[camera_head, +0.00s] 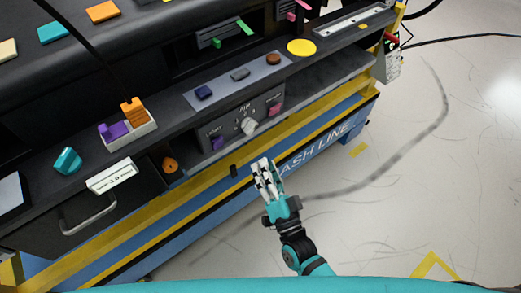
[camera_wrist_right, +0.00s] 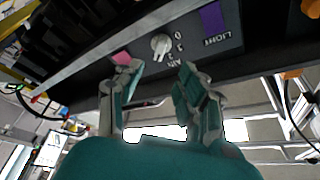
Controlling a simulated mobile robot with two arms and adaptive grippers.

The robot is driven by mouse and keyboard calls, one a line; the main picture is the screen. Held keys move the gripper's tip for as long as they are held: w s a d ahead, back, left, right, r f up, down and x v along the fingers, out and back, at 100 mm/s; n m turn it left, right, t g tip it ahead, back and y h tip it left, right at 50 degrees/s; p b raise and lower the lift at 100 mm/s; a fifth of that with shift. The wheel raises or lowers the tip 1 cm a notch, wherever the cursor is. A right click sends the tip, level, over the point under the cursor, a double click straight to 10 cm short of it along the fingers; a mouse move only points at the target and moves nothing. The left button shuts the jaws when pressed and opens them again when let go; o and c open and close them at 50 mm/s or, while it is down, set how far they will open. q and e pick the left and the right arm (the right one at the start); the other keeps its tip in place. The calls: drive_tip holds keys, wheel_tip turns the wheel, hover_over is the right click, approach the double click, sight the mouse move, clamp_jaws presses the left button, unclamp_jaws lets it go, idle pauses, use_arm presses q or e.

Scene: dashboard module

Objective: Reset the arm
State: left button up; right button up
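My right gripper (camera_head: 264,172) is in front of the dashboard module (camera_head: 165,215), over its lower front edge and the floor, with its fingers pointing toward the panel. In the right wrist view the gripper (camera_wrist_right: 160,76) has its two fingers well apart with nothing between them. The white knob (camera_head: 249,126) of the AIR panel lies beyond the fingertips; it also shows in the right wrist view (camera_wrist_right: 160,44), past the gap between the fingers. The fingers look apart from the panel. My left gripper is not in view.
The panel has a pink switch (camera_head: 275,107) and a purple switch (camera_head: 217,140). A drawer with a metal handle (camera_head: 88,214) is at left. A white tray (camera_head: 128,128) holds purple and orange pieces. A yellow disc (camera_head: 301,47) lies on the ledge. The floor (camera_head: 400,190) at right is clear.

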drive_tip(key=shift+v, duration=0.8)
drive_tip(key=s+d+f+n+g+h, duration=0.1)
drive_tip(key=s+d+f+n+g, duration=0.15)
drive_tip(key=f, duration=0.75)
drive_tip(key=s+d+f+n+g+h, duration=0.1)
drive_tip(key=s+d+f+g, duration=0.25)
drive_tip(key=f, duration=0.75)
drive_tip(key=s+d+f+n+g+h, duration=0.1)
drive_tip(key=s+d+f+n+g, duration=0.2)
drive_tip(key=f, duration=0.7)
drive_tip(key=s+d+f+g+h, duration=0.1)
drive_tip(key=s+d+f+g, duration=0.2)
drive_tip(key=s+f, duration=0.2)
drive_tip(key=s+d+f+n+g+h, duration=0.1)
drive_tip(key=s+d+f+g, duration=0.2)
drive_tip(key=s, duration=0.8)
drive_tip(key=s+d+f+g+h, duration=0.1)
drive_tip(key=s+d+f+g, duration=0.2)
drive_tip(key=s+d+f, duration=0.2)
drive_tip(key=s+f, duration=0.2)
drive_tip(key=s, duration=0.2)
drive_tip(key=shift+n+g+h, duration=0.35)
drive_tip(key=shift+g+h, duration=0.05)
drive_tip(key=shift+s+d, duration=0.1)
drive_tip(key=shift+s, duration=0.05)
